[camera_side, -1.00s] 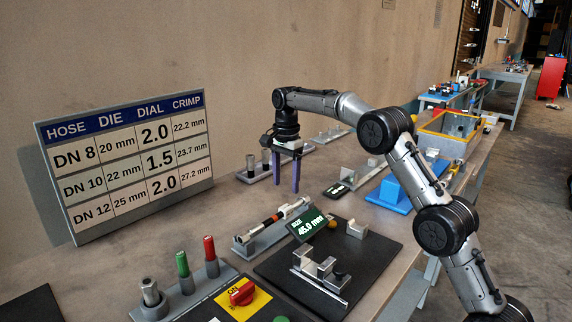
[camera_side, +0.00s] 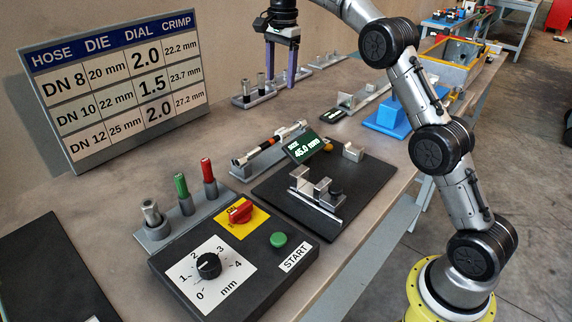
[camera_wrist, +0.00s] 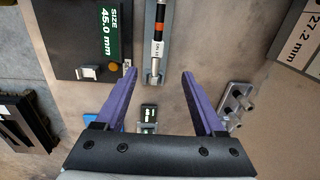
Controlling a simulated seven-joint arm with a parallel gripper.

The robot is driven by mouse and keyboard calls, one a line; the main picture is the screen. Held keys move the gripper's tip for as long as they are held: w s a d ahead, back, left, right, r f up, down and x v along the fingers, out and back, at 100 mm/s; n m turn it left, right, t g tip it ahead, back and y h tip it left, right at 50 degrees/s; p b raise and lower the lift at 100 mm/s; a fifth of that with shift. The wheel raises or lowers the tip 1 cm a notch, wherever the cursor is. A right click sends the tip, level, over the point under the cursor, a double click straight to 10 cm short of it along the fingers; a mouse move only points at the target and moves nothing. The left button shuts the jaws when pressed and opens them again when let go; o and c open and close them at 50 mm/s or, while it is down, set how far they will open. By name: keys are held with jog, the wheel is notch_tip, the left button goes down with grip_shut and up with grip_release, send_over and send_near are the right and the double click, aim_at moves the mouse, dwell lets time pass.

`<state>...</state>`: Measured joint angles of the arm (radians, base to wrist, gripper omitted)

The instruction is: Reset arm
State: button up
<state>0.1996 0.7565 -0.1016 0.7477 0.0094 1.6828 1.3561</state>
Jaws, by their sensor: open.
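My gripper (camera_side: 279,90) hangs fingers-down above the back of the bench, with its two purple fingers apart and nothing between them. In the wrist view my gripper (camera_wrist: 156,72) is also open and empty. The fingertips appear close to a grey rack with dark posts (camera_side: 255,92) in the side view; the exact gap cannot be told. A hose piece with an orange band (camera_side: 272,143) lies on a grey holder. It also shows ahead of the fingers in the wrist view (camera_wrist: 159,38).
A display reading 45.0 mm (camera_side: 305,148) stands on a black plate (camera_side: 366,183). Red and green posts and a metal piece stand in a rack (camera_side: 187,207). A dial box (camera_side: 165,275), a chart board (camera_side: 127,125) and a blue block (camera_side: 385,117) surround the work area.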

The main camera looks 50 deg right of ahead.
jog(key=s+a+r+n+t, duration=0.15)
jog(key=s+a+r, duration=0.35)
jog(key=s+r, duration=0.55)
jog(key=s+a+r+n+t, duration=0.1)
jog(key=s+a+n, duration=0.1)
jog(key=s, duration=0.4)
jog(key=s+a+r+n+t, duration=0.1)
jog(key=s+a+r, duration=0.1)
jog(key=s, duration=0.3)
jog(key=s+a+f+n+t, duration=0.1)
jog(key=s+f+n, duration=1.2)
jog(key=s+f, duration=0.3)
jog(key=shift+s+a+f, duration=0.35)
jog(key=shift+a+f, duration=0.05)
jog(key=shift+f, duration=0.8)
jog(key=shift+t, duration=0.25)
